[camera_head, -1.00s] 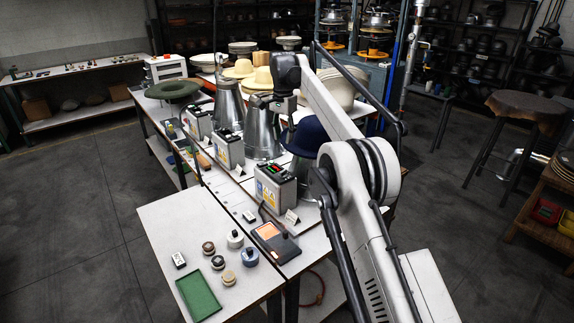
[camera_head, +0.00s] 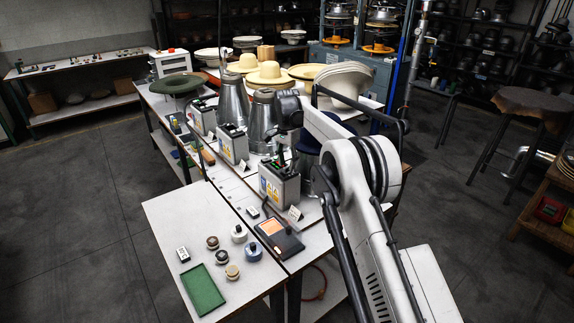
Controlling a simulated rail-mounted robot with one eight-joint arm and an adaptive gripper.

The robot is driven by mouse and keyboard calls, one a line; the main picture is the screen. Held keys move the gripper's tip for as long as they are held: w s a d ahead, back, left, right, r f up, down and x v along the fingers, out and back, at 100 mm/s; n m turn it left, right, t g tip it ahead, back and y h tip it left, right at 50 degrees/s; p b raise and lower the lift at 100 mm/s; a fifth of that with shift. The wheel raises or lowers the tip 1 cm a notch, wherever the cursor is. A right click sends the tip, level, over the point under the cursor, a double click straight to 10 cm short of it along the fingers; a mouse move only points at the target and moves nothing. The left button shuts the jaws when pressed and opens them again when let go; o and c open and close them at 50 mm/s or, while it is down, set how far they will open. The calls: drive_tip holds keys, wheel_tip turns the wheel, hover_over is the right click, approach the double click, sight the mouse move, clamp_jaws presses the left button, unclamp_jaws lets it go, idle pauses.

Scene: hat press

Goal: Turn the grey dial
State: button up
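No dial is plainly marked as grey. On the front white table lie several small round knob-like pieces, among them a blue-grey one (camera_head: 253,251) and a whitish one (camera_head: 239,233). Any dial on the nearest control box (camera_head: 275,187) is too small to make out. My gripper (camera_head: 284,160) is dark, points down, and is just above or behind the top of that box. Whether it touches the box is unclear, and its fingers are too small and dark to read as open or shut.
More control boxes (camera_head: 231,144) and metal hat cones (camera_head: 261,120) line the bench behind. A dark blue hat is partly hidden by my arm. A green tray (camera_head: 203,290) and a black pad with an orange panel (camera_head: 279,238) lie in front. Straw hats (camera_head: 270,74) stand farther back.

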drive_tip(key=shift+f, duration=0.8)
drive_tip(key=shift+c, duration=0.3)
clamp_jaws()
drive_tip(key=shift+m+b, duration=0.35)
drive_tip(key=shift+m, duration=0.05)
drive_tip(key=shift+f+m+b, duration=0.1)
drive_tip(key=shift+m+b, duration=0.4)
drive_tip(key=shift+m, duration=0.1)
drive_tip(key=shift+m+b, duration=0.9)
drive_tip(key=shift+m, duration=1)
